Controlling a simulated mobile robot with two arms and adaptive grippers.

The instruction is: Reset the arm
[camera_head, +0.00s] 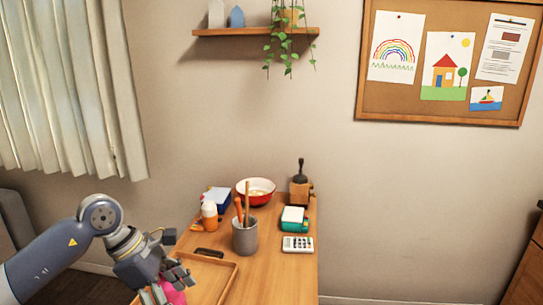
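My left arm comes in from the left edge, and its gripper (168,284) is low in the picture at the near left end of the wooden table. A pink object (175,297) shows between and just beyond the fingers. It is mostly hidden by them and cut by the bottom edge. I cannot tell whether the fingers grip it or only stand around it. My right arm and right gripper are not in view.
The table (285,275) has a wooden tray (230,283) near the gripper. A grey cup (245,240), an orange-and-white bottle (210,214), a red bowl (256,196), a green-and-white box (293,220) and a calculator (298,244) stand further back. Floor right of the table looks clear.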

